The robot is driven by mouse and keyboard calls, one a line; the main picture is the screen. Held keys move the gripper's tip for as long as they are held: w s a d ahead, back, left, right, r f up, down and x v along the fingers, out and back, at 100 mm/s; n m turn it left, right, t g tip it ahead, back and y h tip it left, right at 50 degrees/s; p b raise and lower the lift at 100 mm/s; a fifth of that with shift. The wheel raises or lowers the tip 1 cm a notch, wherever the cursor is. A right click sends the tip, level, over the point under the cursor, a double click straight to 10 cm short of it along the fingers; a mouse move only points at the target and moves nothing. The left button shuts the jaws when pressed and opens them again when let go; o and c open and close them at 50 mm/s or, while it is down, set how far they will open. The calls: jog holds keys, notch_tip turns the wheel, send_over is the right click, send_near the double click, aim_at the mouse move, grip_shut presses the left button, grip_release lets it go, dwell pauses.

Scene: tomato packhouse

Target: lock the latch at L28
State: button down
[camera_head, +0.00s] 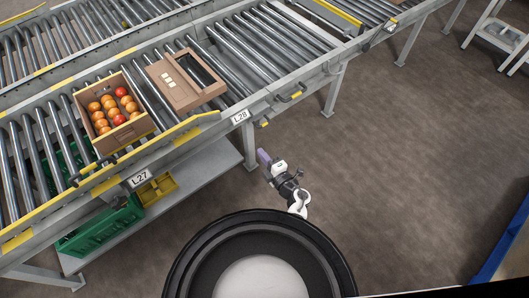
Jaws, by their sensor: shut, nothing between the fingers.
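The white label L28 (239,117) is on the front rail of the roller conveyor. A small yellow piece (265,124) hangs below the rail just right of the label, and a grey metal handle-like fitting (290,96) sits further right on the rail. I cannot tell which of these is the latch, or its position. My gripper (262,155) has purple fingers and is shut and empty. It is in front of the conveyor, below and slightly right of the L28 label in the picture, apart from the rail.
A cardboard box of tomatoes (91,97) and a brown carton (178,99) sit on the rollers. Label L27 (139,178) is further left. A green crate (100,226) and a yellow bin (158,189) are on the lower shelf. The floor (400,160) at right is clear.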

jog(key=w+a+b, duration=0.1)
jog(key=w+b, duration=0.2)
jog(key=w, duration=0.6)
jog(key=shift+f+b, duration=0.3)
jog(key=shift+f, duration=0.05)
jog(key=shift+w, duration=0.15)
jog(key=shift+w+d+b, duration=0.3)
jog(key=shift+w+d, duration=0.3)
jog(key=shift+d, duration=0.2)
jog(key=shift+w+d+b, duration=0.3)
jog(key=shift+w+d, duration=0.25)
jog(key=shift+d, duration=0.25)
jog(key=p+v, duration=0.3)
jog(key=v, duration=1)
jog(key=shift+s+p, duration=0.35)
jog(key=shift+s, duration=0.05)
